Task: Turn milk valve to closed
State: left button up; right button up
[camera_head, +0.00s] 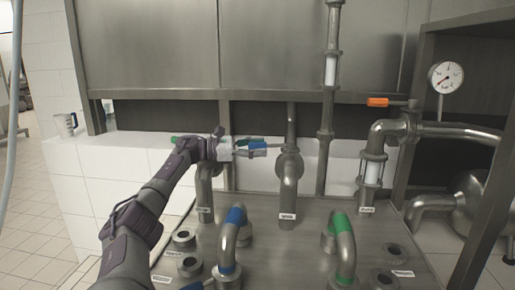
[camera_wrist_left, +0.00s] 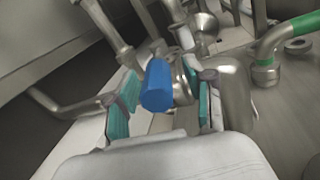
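A blue valve handle (camera_head: 259,145) sticks out to the left from the middle upright pipe (camera_head: 288,185). The labels are too small to read, so I cannot tell which valve is the milk one. My left gripper (camera_head: 247,147) is at this handle. In the left wrist view the blue handle (camera_wrist_left: 157,85) lies between the teal finger pads of my left gripper (camera_wrist_left: 163,103), with gaps on both sides, so the fingers are open around it. An orange handle (camera_head: 378,102) is on the right pipe. A green handle (camera_head: 175,140) shows behind my left wrist. My right gripper is not in view.
A bent pipe with a blue band (camera_head: 234,216) and one with a green band (camera_head: 342,222) rise from the metal counter (camera_head: 287,258). A pressure gauge (camera_head: 446,77) is at the right.

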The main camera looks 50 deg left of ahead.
pick_arm(q)
jog(key=shift+r, duration=5)
